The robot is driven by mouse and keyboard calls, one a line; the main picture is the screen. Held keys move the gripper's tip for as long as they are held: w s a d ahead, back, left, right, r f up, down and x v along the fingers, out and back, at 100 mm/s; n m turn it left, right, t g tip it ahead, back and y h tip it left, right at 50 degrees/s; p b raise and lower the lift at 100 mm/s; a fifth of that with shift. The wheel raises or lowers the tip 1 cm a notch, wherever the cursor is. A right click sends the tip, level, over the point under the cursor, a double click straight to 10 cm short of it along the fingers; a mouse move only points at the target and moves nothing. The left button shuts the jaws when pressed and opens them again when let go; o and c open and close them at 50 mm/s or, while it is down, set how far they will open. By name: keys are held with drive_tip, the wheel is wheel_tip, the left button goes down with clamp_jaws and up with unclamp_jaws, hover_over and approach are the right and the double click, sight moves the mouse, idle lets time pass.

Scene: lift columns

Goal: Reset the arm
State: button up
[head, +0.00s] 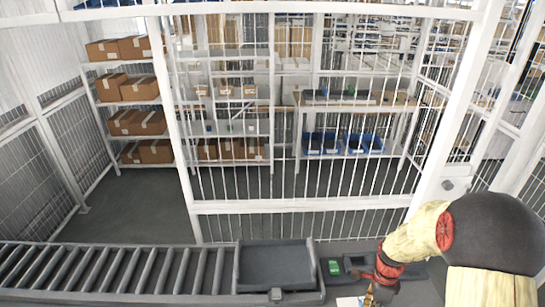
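My arm (424,236), pale yellow with a large dark joint and red bands, reaches in from the lower right in the head view. It bends down to the left, and its end with my gripper (372,297) is at the bottom edge, over the work surface to the right of the conveyor. The fingers are small and partly cut off, so I cannot tell whether they are open or shut, or whether they hold anything.
A grey tray (273,284) is at the right end of the roller conveyor (110,270). A small green item (335,267) lies right of it, near my gripper. A white barred fence (300,205) stands behind, with shelves of cardboard boxes (140,88) and blue bins (362,144) beyond.

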drive_tip(key=s+a+r+n+t+b, duration=0.3)
drive_tip(key=s+a+r+n+b, duration=0.3)
drive_tip(key=r+n, duration=0.4)
drive_tip(key=s+a+r+n+t+b, duration=0.4)
drive_tip(key=s+a+r+n+b, duration=0.2)
drive_tip(key=r+n, duration=0.4)
drive_tip(key=shift+s+n+b, duration=0.4)
drive_tip(key=shift+s+b, duration=0.05)
drive_tip(key=shift+s, duration=0.7)
